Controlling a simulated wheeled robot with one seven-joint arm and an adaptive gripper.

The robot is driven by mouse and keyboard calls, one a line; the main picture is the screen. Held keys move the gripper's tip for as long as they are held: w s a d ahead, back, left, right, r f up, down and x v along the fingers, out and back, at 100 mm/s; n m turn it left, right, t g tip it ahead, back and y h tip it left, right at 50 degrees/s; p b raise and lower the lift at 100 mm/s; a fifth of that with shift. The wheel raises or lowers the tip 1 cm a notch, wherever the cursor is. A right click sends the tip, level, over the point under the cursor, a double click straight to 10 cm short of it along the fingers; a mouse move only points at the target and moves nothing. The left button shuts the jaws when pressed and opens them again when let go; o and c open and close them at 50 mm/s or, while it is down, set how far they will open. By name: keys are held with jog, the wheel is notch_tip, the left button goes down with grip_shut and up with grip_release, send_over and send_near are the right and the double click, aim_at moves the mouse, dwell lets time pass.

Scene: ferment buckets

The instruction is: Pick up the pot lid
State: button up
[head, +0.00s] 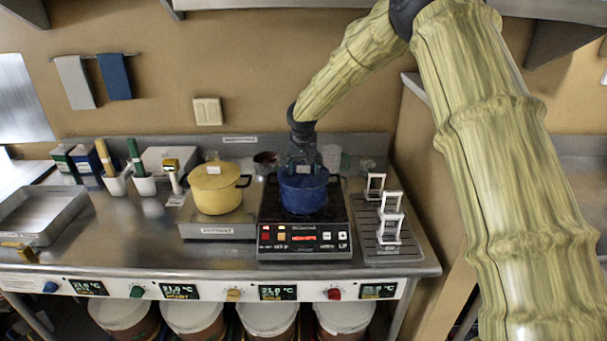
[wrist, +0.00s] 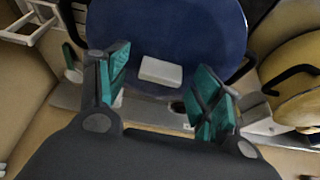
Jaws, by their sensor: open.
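The blue pot (head: 303,201) stands on the black cooking plate, with a blue lid (head: 318,177) on top. In the wrist view the lid (wrist: 165,28) fills the upper middle, and its white block-shaped knob (wrist: 161,72) shows between my fingers. My gripper (head: 303,160) points down just over the lid. In the wrist view my gripper (wrist: 164,82) is open, with one green-padded finger on each side of the knob. Both fingers look apart from the knob. The head view hides the knob behind my gripper.
A yellow lidded pot (head: 217,190) stands close on the left. White frames (head: 391,215) stand on a ridged tray to the right. The cooking plate (head: 304,244) has a lit control panel. A metal tray (head: 40,212) lies far left. Bare steel counter shows in front.

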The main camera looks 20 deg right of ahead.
jog(key=c, duration=1.2)
jog(key=shift+o, duration=0.2)
